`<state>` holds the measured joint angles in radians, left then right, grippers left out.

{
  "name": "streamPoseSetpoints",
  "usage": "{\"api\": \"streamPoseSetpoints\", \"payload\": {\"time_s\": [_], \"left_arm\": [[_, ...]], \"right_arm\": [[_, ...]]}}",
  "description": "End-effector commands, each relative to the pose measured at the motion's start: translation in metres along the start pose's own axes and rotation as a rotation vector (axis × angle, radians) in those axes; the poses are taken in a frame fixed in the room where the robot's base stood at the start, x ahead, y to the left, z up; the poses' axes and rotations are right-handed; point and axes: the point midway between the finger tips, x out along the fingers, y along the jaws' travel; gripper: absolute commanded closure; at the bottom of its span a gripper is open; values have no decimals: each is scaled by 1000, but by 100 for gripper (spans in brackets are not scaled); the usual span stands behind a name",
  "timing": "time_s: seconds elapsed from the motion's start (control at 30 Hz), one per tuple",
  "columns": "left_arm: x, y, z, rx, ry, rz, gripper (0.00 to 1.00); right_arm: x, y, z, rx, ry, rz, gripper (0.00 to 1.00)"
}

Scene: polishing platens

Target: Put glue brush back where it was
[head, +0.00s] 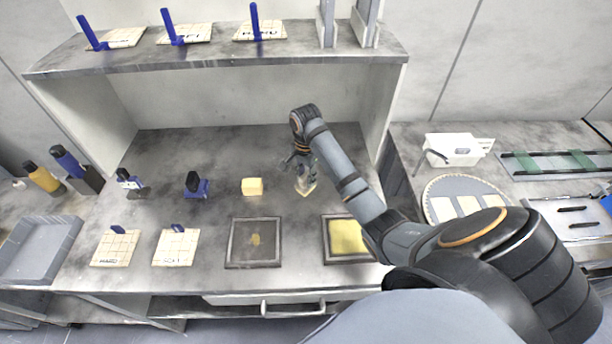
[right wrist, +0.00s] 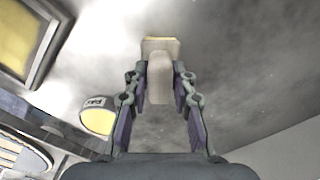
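My right gripper (head: 306,172) is low over the bench's middle right, pointing down. In the right wrist view, its fingers (right wrist: 160,85) close in on both sides of a pale handle with a wider cream end. I take this to be the glue brush (right wrist: 160,72). In the head view, only the brush's pale lower end (head: 307,191) shows below the fingers, at or just above the bench top; whether it touches is unclear. My left gripper is not in view.
A yellow framed platen (head: 346,238) and a grey framed one (head: 254,243) lie in front. A cream block (head: 252,187) and a blue-black tool (head: 196,186) stand left. A yellow round-topped item (right wrist: 98,117) shows in the right wrist view. A shelf (head: 215,60) overhangs the back.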

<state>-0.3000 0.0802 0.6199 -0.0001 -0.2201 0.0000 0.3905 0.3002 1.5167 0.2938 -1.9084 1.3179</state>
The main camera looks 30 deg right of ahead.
Motion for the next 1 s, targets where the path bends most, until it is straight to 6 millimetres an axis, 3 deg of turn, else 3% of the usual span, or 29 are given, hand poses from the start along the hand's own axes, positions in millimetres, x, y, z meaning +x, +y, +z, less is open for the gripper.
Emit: {"api": "streamPoseSetpoints", "payload": {"time_s": [0.03, 0.1, 0.43, 0.6, 0.63, 0.7, 0.8, 1.0], "left_arm": [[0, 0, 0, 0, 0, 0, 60], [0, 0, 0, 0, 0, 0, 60], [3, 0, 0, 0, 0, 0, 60], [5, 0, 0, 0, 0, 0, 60], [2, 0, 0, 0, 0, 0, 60], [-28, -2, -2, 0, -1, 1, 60], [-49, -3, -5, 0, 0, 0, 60], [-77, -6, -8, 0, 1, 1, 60]], "right_arm": [[0, 0, 0, 0, 0, 0, 65], [0, 0, 0, 0, 0, 0, 56], [-2, 0, 0, 0, 1, -1, 56], [-30, -1, -1, 0, 4, -5, 56], [-40, -1, -1, 0, 4, -5, 56], [-67, 0, 0, 0, 1, 0, 56], [-89, 0, 0, 0, 0, 0, 56], [-117, 0, 0, 0, 0, 1, 56]]}}
